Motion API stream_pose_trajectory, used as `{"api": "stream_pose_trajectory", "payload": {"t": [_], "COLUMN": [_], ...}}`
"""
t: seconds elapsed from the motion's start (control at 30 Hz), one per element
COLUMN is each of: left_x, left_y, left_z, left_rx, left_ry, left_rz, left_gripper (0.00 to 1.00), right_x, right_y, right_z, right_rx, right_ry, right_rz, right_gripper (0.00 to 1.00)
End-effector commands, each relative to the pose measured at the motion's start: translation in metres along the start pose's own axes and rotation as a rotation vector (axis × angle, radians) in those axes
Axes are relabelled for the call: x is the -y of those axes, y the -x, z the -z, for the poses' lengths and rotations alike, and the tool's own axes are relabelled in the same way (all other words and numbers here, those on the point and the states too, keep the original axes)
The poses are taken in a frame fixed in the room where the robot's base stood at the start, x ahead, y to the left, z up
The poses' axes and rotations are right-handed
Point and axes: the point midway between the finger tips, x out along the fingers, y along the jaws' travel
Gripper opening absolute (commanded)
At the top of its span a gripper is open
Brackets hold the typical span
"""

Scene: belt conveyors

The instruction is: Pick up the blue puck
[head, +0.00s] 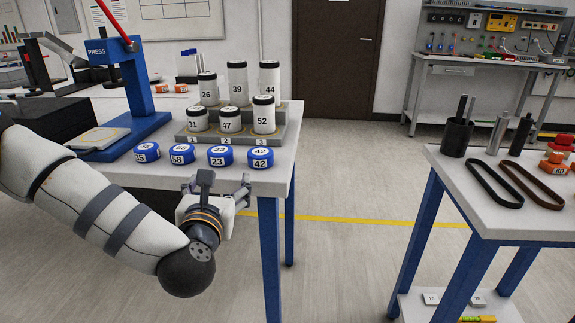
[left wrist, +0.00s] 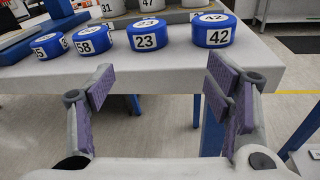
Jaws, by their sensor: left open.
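Several blue pucks with white number labels stand in a row along the front edge of the left table. Puck 42 (head: 260,157) is at the right end, puck 23 (head: 220,156) is beside it, then puck 58 (head: 182,154) and one more puck (head: 147,152) at the left. My left gripper (head: 224,184) is open and empty, just in front of the table edge, below pucks 23 and 42. In the left wrist view, puck 23 (left wrist: 147,35) lies ahead between the spread fingers, and puck 42 (left wrist: 212,31) is ahead of the right finger.
A stepped rack (head: 178,136) with white numbered cylinders stands behind the pucks. A blue press (head: 140,90) is at the left. A second table (head: 500,220) at the right holds a black cup (head: 457,137) and belts (head: 495,185). Floor between the tables is clear.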

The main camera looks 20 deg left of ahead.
Motion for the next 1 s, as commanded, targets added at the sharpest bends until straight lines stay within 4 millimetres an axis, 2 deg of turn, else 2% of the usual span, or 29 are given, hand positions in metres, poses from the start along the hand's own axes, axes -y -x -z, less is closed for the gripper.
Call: {"api": "stream_pose_trajectory", "payload": {"t": [0.03, 0.13, 0.3, 0.47, 0.7, 0.8, 1.0], "left_x": [-0.009, -0.017, -0.019, -0.021, -0.028, -0.028, -0.029], "left_y": [-0.003, -0.013, -0.051, -0.073, -0.116, -0.124, -0.125], "left_z": [-0.009, -0.02, -0.021, -0.021, -0.018, -0.018, -0.019], "left_rx": [0.023, 0.049, 0.05, 0.046, 0.046, 0.044, 0.044], "left_ry": [0.07, 0.136, 0.136, 0.133, 0.13, 0.131, 0.131], "left_rz": [-0.034, -0.062, -0.06, -0.057, -0.056, -0.055, -0.055], "left_gripper": [0.73, 0.73, 0.73, 0.73, 0.73, 0.73, 0.73], "right_x": [0.0, 0.0, 0.0, 0.0, 0.0, 0.0, 0.0], "right_y": [-0.001, -0.001, -0.002, -0.003, -0.004, -0.005, -0.005], "right_z": [-0.001, -0.002, -0.002, -0.003, -0.003, -0.004, -0.003], "right_rx": [0.004, 0.006, 0.009, 0.011, 0.013, 0.016, 0.015], "right_ry": [0.0, 0.0, 0.0, 0.0, 0.0, 0.0, 0.0], "right_rz": [0.0, 0.0, -0.001, -0.001, -0.001, -0.001, -0.001], "right_gripper": [0.4, 0.4, 0.4, 0.4, 0.4, 0.4, 0.4]}}
